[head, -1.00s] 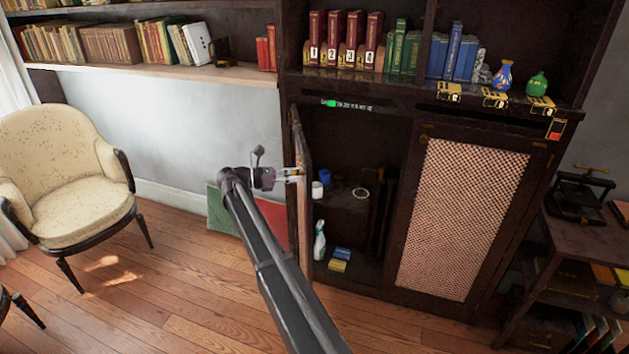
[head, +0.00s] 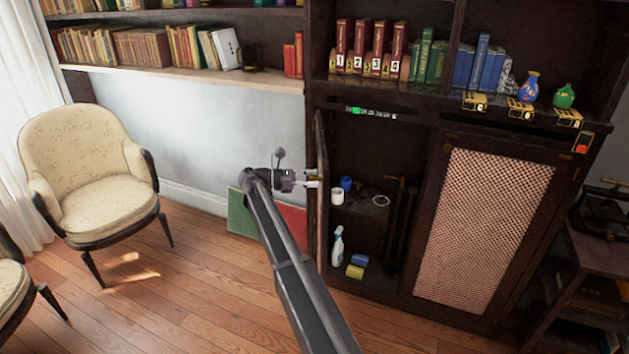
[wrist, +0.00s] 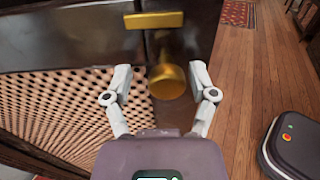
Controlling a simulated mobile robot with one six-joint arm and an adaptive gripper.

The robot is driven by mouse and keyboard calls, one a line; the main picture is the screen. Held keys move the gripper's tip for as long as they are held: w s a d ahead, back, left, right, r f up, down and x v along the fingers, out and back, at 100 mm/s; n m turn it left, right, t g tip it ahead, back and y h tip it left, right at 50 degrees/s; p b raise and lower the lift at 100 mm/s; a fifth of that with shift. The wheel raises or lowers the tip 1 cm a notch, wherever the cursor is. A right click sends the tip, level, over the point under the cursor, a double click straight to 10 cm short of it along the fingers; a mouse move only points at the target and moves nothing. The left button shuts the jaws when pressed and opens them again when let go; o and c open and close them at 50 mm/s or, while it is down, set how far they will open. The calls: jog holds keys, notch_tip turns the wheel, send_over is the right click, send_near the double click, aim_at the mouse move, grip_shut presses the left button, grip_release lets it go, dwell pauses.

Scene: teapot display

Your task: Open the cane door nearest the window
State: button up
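The cane door on the left (head: 321,200), on the curtain side, stands swung out from the dark cabinet and is seen nearly edge-on in the head view. Its cane panel (wrist: 70,105) fills the left of the wrist view. A brass knob (wrist: 168,82) sits on the door, with a brass plate (wrist: 155,20) above it. My gripper (wrist: 160,80) is open, with its fingers on either side of the knob. In the head view my gripper (head: 312,179) is at the door's outer face.
The open compartment holds a spray bottle (head: 338,246), a white jar (head: 337,196) and sponges (head: 356,266). The right cane door (head: 485,230) is closed. A green and red panel (head: 245,214) leans by the wall. A cream armchair (head: 95,170) stands left, with open floor between.

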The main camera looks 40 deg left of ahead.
jog(key=shift+s+d, duration=0.1)
jog(key=shift+s, duration=0.1)
jog(key=shift+s+a, duration=0.15)
jog(key=shift+a, duration=0.05)
jog(key=v, duration=0.7)
dwell(0.3)
